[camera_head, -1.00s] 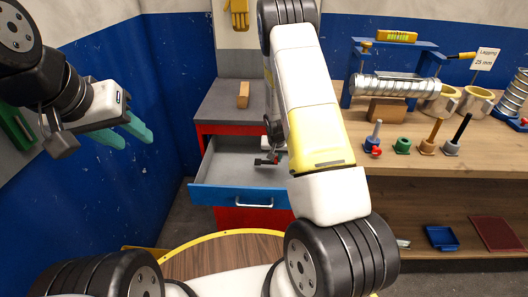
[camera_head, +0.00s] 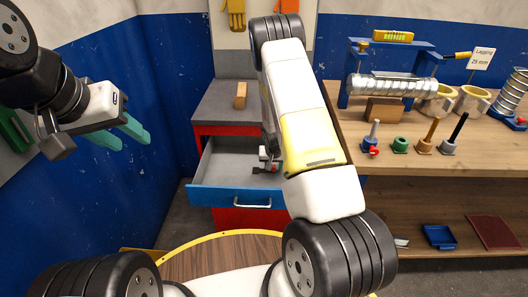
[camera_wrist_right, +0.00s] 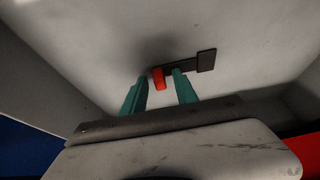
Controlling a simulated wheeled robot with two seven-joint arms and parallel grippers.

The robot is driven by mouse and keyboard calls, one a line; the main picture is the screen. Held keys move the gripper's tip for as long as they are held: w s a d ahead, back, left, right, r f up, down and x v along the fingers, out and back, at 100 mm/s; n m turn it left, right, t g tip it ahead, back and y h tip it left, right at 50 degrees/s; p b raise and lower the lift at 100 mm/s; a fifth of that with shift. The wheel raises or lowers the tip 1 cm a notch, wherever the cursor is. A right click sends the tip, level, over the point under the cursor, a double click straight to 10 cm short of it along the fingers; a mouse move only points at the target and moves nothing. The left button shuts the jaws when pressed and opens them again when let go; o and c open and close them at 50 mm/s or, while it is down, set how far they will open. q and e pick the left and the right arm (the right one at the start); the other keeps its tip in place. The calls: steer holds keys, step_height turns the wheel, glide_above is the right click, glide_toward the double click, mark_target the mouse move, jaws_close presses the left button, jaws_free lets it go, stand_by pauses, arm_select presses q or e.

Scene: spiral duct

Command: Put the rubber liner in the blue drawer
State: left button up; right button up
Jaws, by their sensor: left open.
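The blue drawer (camera_head: 235,197) stands open below the grey bench top, with its grey inside showing. A dark flat bar with a square end (camera_wrist_right: 205,61) and a small red piece (camera_wrist_right: 158,78) lie over the drawer floor in the right wrist view. I cannot tell for sure whether either is the rubber liner. My right gripper (camera_wrist_right: 160,88) reaches down into the drawer. Its teal fingers are apart, with the red piece just beyond and between the tips. In the head view my right arm partly covers the drawer's right side. My left gripper (camera_head: 122,133) is open and empty at the left.
A small wooden block (camera_head: 241,95) stands on the grey bench top.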

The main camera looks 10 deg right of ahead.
steer(key=s+a+r+y, duration=0.15)
steer(key=s+r, duration=0.35)
steer(key=r, duration=0.6)
steer(key=s+a+r+n+t, duration=0.15)
steer(key=s+r, duration=0.25)
steer(key=r, duration=0.7)
steer(key=s+a+r+m+g+y, duration=0.15)
steer(key=s+r, duration=0.35)
steer(key=r, duration=0.6)
steer(key=s+a+r+n+t, duration=0.1)
steer(key=s+a+r+n, duration=0.1)
steer(key=s+r, duration=0.3)
steer(key=s+a+r+n+t, duration=0.1)
steer(key=s+r, duration=0.4)
steer(key=s, duration=0.8)
steer(key=shift+a+n, duration=0.4)
steer(key=shift+a, duration=0.2)
steer(key=shift+s, duration=0.1)
